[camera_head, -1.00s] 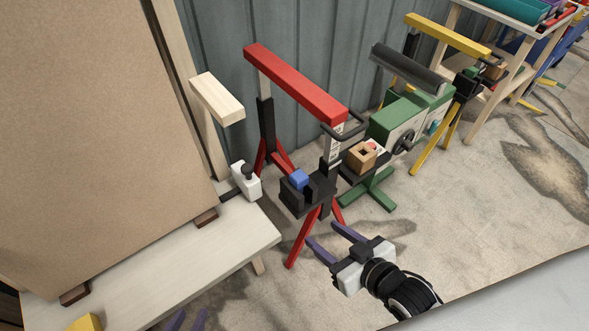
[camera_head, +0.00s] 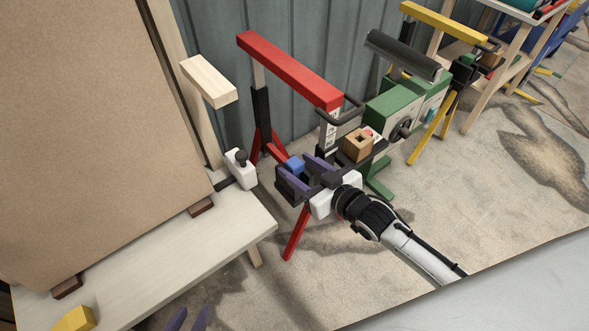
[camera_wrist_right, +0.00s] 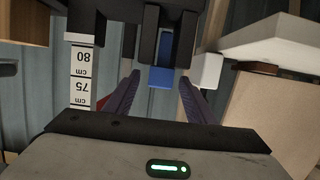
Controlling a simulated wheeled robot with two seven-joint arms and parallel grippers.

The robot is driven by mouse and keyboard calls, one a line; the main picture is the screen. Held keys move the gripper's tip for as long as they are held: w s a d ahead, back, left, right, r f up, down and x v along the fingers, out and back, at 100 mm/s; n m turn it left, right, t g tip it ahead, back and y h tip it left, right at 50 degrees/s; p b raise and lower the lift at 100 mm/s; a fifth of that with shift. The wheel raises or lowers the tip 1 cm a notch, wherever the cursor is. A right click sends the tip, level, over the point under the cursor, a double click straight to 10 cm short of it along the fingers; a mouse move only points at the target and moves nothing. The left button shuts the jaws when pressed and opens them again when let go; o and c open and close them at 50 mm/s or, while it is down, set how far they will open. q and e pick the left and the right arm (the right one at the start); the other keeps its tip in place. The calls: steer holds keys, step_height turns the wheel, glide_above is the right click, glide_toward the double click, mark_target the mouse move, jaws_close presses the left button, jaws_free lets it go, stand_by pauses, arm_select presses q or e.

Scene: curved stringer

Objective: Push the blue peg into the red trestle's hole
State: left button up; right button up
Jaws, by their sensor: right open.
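The red trestle (camera_head: 290,70) stands against the grey wall, with a black bracket below its beam. The blue peg (camera_head: 294,163) sits at that bracket; it also shows in the right wrist view (camera_wrist_right: 161,77), below the black bracket parts. My right gripper (camera_head: 304,172) is open at the bracket, its purple fingers on either side of the peg in the picture. In the right wrist view, the fingers (camera_wrist_right: 158,92) are apart with the peg between and beyond them. Contact cannot be told. The hole is not clearly visible. My left gripper's purple fingertips (camera_head: 189,320) show apart at the bottom edge.
A pale bench (camera_head: 170,255) with a large brown board (camera_head: 90,130) is on the left. A yellow trestle (camera_head: 445,28) stands further right.

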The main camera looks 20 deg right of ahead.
steer(key=shift+w, duration=0.1)
steer(key=c, duration=1.2)
